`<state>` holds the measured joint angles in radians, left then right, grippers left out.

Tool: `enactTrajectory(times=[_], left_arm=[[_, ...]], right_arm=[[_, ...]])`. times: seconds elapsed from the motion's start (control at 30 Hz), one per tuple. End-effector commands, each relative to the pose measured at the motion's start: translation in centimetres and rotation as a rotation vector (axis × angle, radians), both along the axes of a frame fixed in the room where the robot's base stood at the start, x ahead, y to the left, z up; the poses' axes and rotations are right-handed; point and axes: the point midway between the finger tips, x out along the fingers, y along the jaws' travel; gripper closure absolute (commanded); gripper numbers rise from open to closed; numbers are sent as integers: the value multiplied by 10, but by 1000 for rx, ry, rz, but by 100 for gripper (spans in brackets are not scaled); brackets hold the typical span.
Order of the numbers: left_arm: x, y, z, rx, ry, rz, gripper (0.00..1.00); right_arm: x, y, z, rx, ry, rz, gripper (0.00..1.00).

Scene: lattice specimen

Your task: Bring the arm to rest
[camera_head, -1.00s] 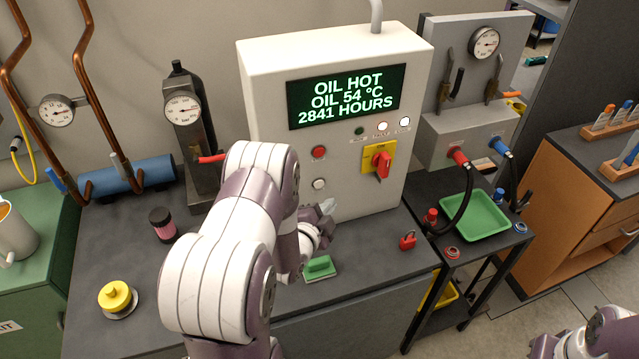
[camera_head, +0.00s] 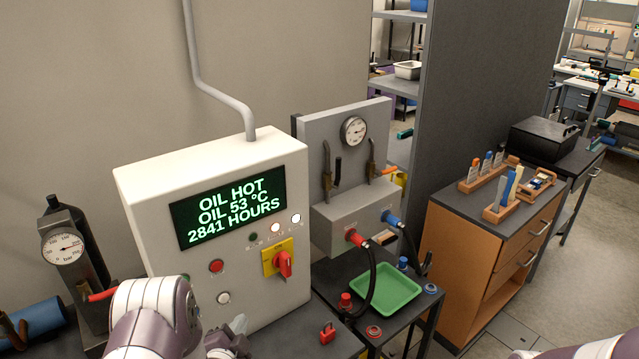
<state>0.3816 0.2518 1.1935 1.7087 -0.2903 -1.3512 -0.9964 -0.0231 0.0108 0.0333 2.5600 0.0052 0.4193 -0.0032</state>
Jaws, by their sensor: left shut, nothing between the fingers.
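My left arm comes in at the lower left, in front of the white control cabinet (camera_head: 150,220). Its left gripper (camera_head: 238,324) shows only in small part past the arm, near the cabinet's lower front. It is shut, and I see nothing held in it. A pale part of my right arm shows at the bottom right edge; its gripper is not clearly visible. The cabinet's screen (camera_head: 230,207) reads OIL HOT, OIL 53 °C, 2841 HOURS. A red rotary switch (camera_head: 284,263) sits on a yellow plate.
A red padlock (camera_head: 327,334) lies on the bench right of my left gripper. A green tray (camera_head: 388,293) stands on a side table beside hoses. A wooden drawer cabinet (camera_head: 480,245) stands farther right. A black cylinder with a gauge (camera_head: 64,249) is at the left.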

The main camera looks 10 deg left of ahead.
Motion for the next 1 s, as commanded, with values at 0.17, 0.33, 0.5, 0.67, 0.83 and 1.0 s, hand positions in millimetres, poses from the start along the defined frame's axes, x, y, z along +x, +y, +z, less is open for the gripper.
enactTrajectory(times=[0.17, 0.33, 0.5, 0.67, 0.83, 1.0], left_arm=[[-42, 1, -67, -310, 383, 164, 100], [-123, -26, -68, -661, 903, 579, 100], [-193, -79, -6, -766, 1152, 837, 100], [-183, -105, 25, -749, 1088, 719, 100], [-180, -111, 29, -736, 1084, 689, 100], [-179, -111, 29, -736, 1083, 689, 100]], right_arm=[[0, 0, 0, 0, 0, 0, 100], [0, 0, -18, 0, 0, 0, 100], [0, 0, -39, 0, 0, 0, 100], [0, 0, -49, 0, 0, 0, 100], [0, 0, -48, 0, 0, 0, 100], [0, 0, -48, 0, 0, 0, 100]])
